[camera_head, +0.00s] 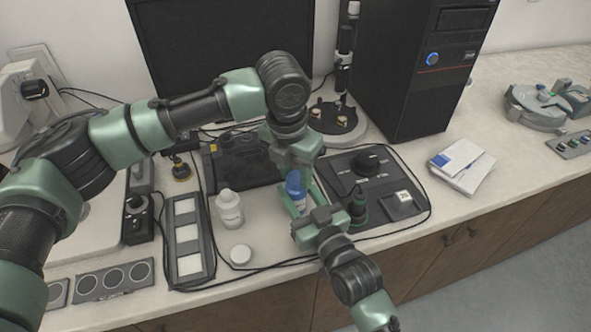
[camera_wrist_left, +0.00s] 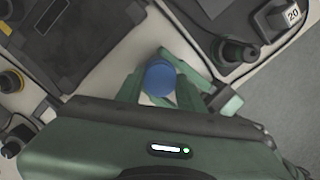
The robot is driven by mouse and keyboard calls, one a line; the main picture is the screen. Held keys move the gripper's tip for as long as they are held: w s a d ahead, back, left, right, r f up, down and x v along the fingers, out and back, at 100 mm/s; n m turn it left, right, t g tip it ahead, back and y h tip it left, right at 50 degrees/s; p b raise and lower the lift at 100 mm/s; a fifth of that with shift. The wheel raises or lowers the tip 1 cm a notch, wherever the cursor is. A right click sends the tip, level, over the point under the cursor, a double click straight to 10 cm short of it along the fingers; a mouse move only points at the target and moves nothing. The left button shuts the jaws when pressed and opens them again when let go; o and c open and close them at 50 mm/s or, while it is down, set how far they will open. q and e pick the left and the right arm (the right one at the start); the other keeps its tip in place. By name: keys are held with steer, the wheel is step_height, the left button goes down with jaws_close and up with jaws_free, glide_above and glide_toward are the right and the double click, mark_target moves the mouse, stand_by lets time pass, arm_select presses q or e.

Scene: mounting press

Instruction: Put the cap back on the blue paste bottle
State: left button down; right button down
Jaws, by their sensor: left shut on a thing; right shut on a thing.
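The blue cap (camera_head: 294,183) is at the top of the blue paste bottle (camera_head: 300,205), whose pale body shows just below it. Whether the cap is fully seated cannot be told. My left gripper (camera_head: 293,176) comes down from above and is shut on the blue cap, which also shows between its fingers in the left wrist view (camera_wrist_left: 160,77). My right gripper (camera_head: 305,212) comes from the front right and is shut on the bottle body, hiding much of it. The bottle looks roughly upright.
A white bottle (camera_head: 229,209) and a round white lid (camera_head: 240,255) stand to the left on the counter. A black control panel (camera_head: 345,165) with a knob lies close on the right. A black cable runs along the front edge.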

arm_select(q)
steer(key=m, duration=0.3)
steer(key=c, duration=0.9)
jaws_free()
steer(key=shift+r, duration=2.3)
steer(key=shift+c, duration=0.5)
